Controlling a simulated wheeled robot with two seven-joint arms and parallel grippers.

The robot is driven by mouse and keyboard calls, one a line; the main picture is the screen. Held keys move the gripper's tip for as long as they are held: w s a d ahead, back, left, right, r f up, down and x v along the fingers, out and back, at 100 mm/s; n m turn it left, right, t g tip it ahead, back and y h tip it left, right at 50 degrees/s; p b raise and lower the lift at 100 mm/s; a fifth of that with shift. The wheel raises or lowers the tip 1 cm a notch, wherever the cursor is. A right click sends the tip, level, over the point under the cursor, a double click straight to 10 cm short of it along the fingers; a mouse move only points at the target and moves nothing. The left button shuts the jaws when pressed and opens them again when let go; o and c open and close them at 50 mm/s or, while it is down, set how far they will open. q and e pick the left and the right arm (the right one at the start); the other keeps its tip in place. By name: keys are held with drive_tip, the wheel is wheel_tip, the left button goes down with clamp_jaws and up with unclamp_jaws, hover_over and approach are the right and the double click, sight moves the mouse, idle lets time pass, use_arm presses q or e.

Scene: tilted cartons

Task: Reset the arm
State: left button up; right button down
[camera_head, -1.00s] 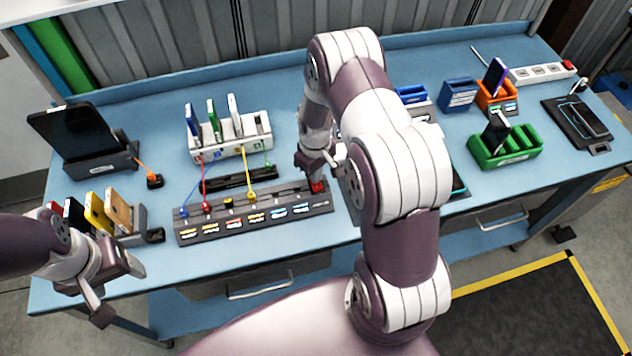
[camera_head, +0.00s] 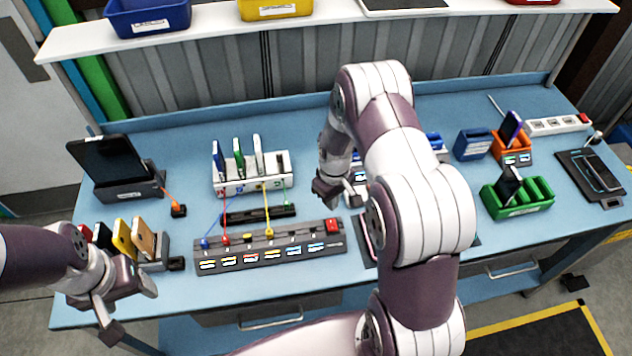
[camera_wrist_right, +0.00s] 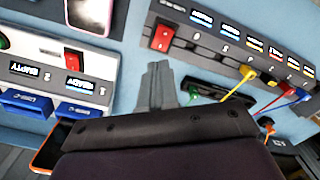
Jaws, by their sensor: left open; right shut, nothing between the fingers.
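My right gripper (camera_head: 325,192) is shut and empty. In the head view it hangs above the table, behind the right end of the grey power strip (camera_head: 270,260) and apart from its red switch (camera_head: 332,226). In the right wrist view the closed fingers (camera_wrist_right: 157,84) point toward the strip, with the red switch (camera_wrist_right: 161,38) beyond them. My right upper arm links cover part of the table's middle. My left gripper (camera_head: 128,308) is open and empty at the table's front left edge, in front of the phone rack (camera_head: 152,250).
A white rack (camera_head: 252,187) with upright devices stands behind the strip, with coloured cables between them. A tablet stand (camera_head: 130,188) is at left. A green tray (camera_head: 530,205), an orange holder (camera_head: 512,148) and a charging pad (camera_head: 590,177) are at right.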

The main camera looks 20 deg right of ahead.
drive_tip(key=shift+s+m, duration=0.15)
drive_tip(key=shift+m, duration=0.15)
drive_tip(key=s+a+r+m+b, duration=0.1)
drive_tip(key=s+a+r+b, duration=0.1)
drive_tip(key=s+a+b, duration=0.2)
drive_tip(key=s+a+r+m+t+b, duration=0.1)
drive_tip(key=s+a+b, duration=0.3)
drive_tip(key=s+b, duration=0.5)
drive_tip(key=shift+r, duration=0.85)
drive_tip(key=shift+s+a, duration=0.15)
drive_tip(key=shift+s, duration=0.05)
drive_tip(key=shift+w, duration=0.1)
